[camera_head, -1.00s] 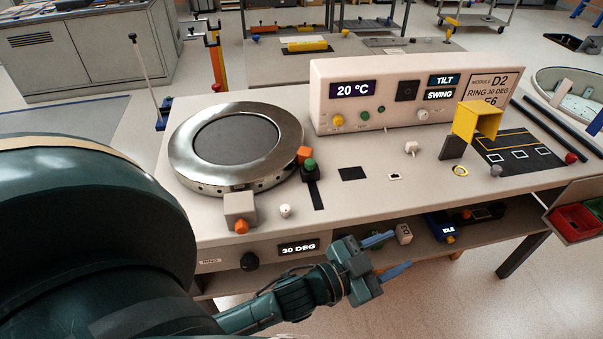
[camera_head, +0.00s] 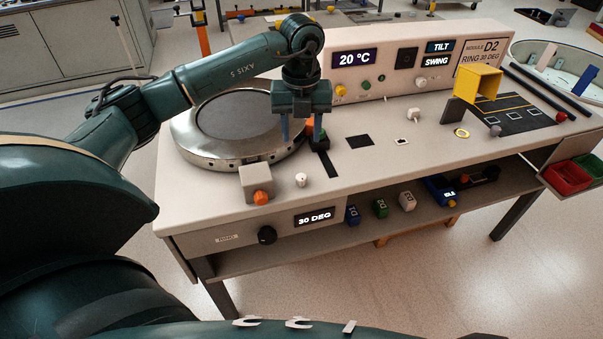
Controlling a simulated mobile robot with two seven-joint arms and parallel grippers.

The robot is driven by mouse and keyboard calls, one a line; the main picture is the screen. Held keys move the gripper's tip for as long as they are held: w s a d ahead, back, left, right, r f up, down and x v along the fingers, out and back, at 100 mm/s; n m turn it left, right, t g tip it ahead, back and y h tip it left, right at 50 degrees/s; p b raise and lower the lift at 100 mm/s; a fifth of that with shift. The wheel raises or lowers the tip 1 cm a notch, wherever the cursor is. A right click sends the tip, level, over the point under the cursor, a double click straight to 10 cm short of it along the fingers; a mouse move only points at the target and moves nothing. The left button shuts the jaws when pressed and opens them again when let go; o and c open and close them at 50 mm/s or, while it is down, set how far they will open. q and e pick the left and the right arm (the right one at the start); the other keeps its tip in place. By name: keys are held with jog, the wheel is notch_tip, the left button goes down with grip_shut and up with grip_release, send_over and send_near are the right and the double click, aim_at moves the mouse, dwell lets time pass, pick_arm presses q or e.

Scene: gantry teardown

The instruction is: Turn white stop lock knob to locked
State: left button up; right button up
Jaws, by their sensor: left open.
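A small white knob (camera_head: 301,181) stands on the bench top in front of the metal ring (camera_head: 190,143), right of a grey block with an orange knob (camera_head: 261,197). I take it for the stop lock knob; no lock label is readable. Another white knob (camera_head: 421,83) is on the instrument panel below the SWING display. My left gripper (camera_head: 301,134) points down with its blue fingers apart, at the ring's right edge. It is behind and above the small white knob, apart from it. It partly hides the black post beside the ring. My right gripper is not in view.
The upright panel (camera_head: 378,86) borders the bench at the back. A white toggle-like piece (camera_head: 414,114), a yellow bracket (camera_head: 480,82) and a dark mat (camera_head: 513,112) lie to the right. The bench middle is mostly clear.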

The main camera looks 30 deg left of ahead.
aim_at(301, 177)
pick_arm(q)
notch_tip(301, 177, down, 13)
jog(key=shift+r+p, duration=0.1)
jog(key=shift+p, duration=0.35)
jog(key=shift+c, duration=0.5)
jog(key=c, duration=0.9)
